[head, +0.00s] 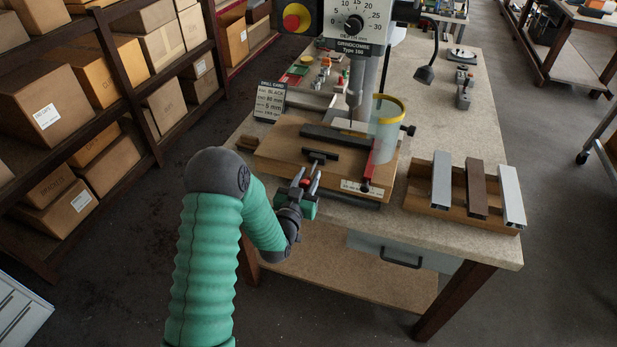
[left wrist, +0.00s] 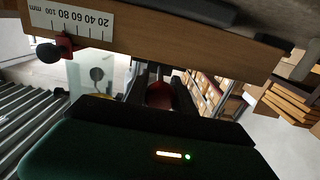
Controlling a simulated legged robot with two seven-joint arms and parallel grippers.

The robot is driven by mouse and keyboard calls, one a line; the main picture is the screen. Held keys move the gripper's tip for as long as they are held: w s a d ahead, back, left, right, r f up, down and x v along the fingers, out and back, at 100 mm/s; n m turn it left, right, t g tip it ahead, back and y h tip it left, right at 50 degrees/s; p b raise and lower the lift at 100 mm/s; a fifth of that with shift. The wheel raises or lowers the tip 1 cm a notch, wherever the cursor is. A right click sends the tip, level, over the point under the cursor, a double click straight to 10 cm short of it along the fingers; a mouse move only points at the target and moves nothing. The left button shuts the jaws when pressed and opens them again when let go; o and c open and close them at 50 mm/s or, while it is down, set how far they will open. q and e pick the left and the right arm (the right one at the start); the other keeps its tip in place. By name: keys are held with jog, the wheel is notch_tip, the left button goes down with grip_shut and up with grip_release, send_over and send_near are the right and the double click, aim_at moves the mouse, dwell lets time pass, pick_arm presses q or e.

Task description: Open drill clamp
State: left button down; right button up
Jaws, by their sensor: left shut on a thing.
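The drill clamp sits on the front left of the wooden jig board (head: 275,150) under the drill press. Its dark clamp bar (head: 320,154) lies over the board, and its red handle (head: 313,186) is at the board's front edge. My left gripper (head: 304,184) is shut on the red handle. In the left wrist view the red handle (left wrist: 160,95) shows between the dark fingers, below the board's edge (left wrist: 180,35) with its scale. I cannot tell whether the clamp bar presses on anything. My right gripper is not in view.
A red stop (head: 371,165) with a black knob and a clear guard (head: 386,125) with a yellow rim stand right of the clamp. A wooden tray (head: 430,200) with three profiles lies at the bench's right. A sign (head: 270,101) stands at left. Shelves of boxes line the left.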

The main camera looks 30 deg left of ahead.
pick_arm(q)
jog(key=shift+s+f+b, duration=0.25)
jog(key=shift+s+b, duration=0.1)
jog(key=shift+b, duration=0.15)
jog(key=shift+s+d+r, duration=0.1)
jog(key=shift+s+r, duration=0.05)
jog(key=shift+s, duration=0.05)
jog(key=c, duration=1.5)
grip_release()
jog(key=o, duration=0.4)
jog(key=shift+s+r, duration=0.1)
jog(key=shift+s, duration=0.05)
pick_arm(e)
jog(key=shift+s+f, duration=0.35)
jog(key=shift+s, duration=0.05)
